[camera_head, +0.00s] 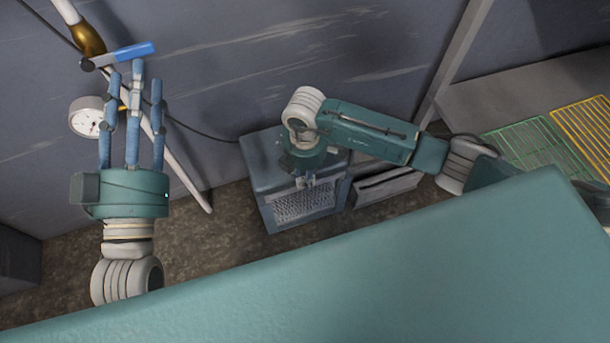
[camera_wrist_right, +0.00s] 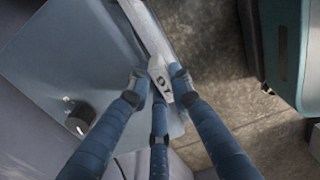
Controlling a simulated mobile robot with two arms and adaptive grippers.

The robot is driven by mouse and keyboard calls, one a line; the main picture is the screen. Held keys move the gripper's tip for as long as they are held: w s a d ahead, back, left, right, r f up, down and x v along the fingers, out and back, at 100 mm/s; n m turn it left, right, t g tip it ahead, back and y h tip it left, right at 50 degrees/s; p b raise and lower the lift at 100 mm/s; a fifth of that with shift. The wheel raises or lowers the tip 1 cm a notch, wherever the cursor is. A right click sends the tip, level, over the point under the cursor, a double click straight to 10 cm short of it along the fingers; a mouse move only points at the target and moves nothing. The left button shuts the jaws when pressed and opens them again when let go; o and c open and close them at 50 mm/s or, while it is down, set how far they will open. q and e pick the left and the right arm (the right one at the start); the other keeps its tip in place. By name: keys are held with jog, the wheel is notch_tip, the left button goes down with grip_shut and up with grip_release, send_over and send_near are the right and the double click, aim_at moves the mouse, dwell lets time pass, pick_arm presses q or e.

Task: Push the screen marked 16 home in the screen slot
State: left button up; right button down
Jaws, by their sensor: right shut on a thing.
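A blue-grey box (camera_head: 262,165) stands on the floor against the wall, with a speckled mesh screen (camera_head: 305,205) at its front. No number is readable on it. My right gripper (camera_head: 305,182) is over the top front edge of the box. In the right wrist view, its blue fingers (camera_wrist_right: 160,92) are shut on a small pale grip tab (camera_wrist_right: 160,72) at the edge of the screen (camera_wrist_right: 148,28). How deep the screen sits in its slot cannot be told. My left gripper (camera_head: 132,85) is raised, fingers apart and empty, well left of the box.
A dial gauge (camera_head: 87,118), a blue-handled valve (camera_head: 130,52) and a slanting white pole (camera_head: 186,177) are by my left gripper. A slotted grey case (camera_head: 385,187) stands right of the box. Green (camera_head: 540,148) and yellow (camera_head: 590,130) racks lie far right. A knob (camera_wrist_right: 80,118) is on the box.

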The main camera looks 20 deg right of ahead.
pick_arm(q)
jog(key=shift+s+r, duration=0.15)
jog(key=shift+r, duration=0.2)
pick_arm(e)
jog(key=shift+f, duration=0.1)
jog(key=c, duration=1.5)
grip_release()
notch_tip(320, 180, up, 12)
jog(key=shift+r, duration=0.1)
